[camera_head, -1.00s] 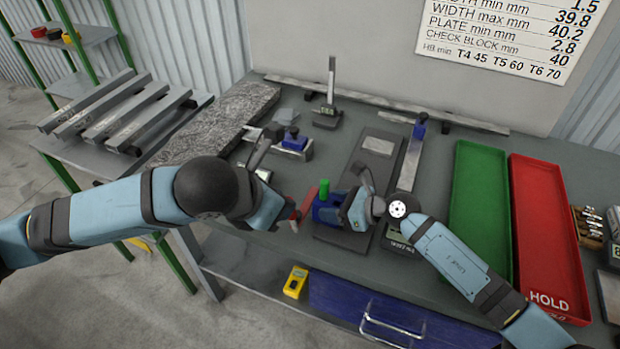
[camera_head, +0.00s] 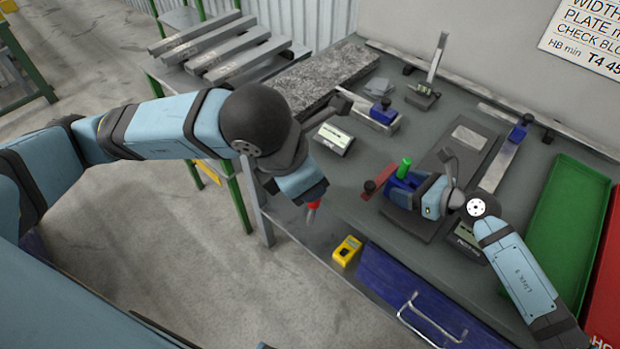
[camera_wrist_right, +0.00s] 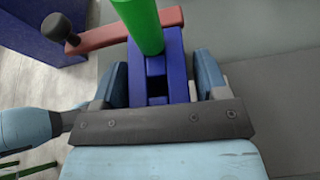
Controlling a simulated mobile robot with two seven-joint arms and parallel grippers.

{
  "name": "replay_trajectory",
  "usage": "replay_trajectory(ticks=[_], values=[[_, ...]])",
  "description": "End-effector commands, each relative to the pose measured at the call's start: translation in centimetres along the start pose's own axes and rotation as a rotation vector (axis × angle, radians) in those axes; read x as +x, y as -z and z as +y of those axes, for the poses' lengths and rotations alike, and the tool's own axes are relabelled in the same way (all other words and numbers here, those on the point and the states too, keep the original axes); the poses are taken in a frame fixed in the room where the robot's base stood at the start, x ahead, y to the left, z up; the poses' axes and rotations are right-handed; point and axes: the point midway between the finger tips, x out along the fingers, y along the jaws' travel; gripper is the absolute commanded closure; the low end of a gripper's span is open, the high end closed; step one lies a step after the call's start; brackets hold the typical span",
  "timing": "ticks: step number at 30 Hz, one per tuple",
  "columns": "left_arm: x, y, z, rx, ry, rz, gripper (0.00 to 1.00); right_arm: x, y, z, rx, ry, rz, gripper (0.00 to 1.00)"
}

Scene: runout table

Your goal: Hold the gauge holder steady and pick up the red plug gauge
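The blue gauge holder (camera_head: 399,186) stands on a dark plate on the bench, with a green plug gauge (camera_head: 404,168) upright in it. My right gripper (camera_head: 413,190) has its fingers on both sides of the holder. In the right wrist view the holder (camera_wrist_right: 158,72) sits closely between the fingers, with the green gauge (camera_wrist_right: 138,22) rising from it. My left gripper (camera_head: 314,196) is shut on the red plug gauge (camera_head: 313,206), in front of the bench's near edge. Its fingers are mostly hidden, and only a short part of the gauge shows.
A red-brown bar (camera_head: 378,180) with a dark knob lies beside the holder. A grey display box (camera_head: 334,138) stands farther left. A green tray (camera_head: 568,225) lies at the right.

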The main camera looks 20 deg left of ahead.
Motion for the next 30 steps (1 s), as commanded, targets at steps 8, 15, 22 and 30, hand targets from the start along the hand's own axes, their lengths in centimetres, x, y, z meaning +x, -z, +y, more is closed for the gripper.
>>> replay_trajectory(ticks=[8, 15, 22, 30], values=[[0.0, 0.0, 0.0, 0.0, 0.0, -0.001, 1.0, 0.0, 0.0, 0.0, 0.001, -0.001, 0.0, 0.19], [0.0, 0.0, 0.0, 0.0, 0.0, -0.001, 1.0, -1.8, 0.0, -0.1, 0.0, 0.0, 0.001, 0.19], [0.0, 0.0, 0.0, 0.0, 0.0, -0.001, 1.0, -6.8, 0.1, 0.0, 0.001, 0.0, 0.003, 0.19], [0.0, 0.0, 0.0, 0.0, 0.0, -0.001, 1.0, -11.1, 0.1, 0.0, 0.001, 0.0, 0.001, 0.19]])
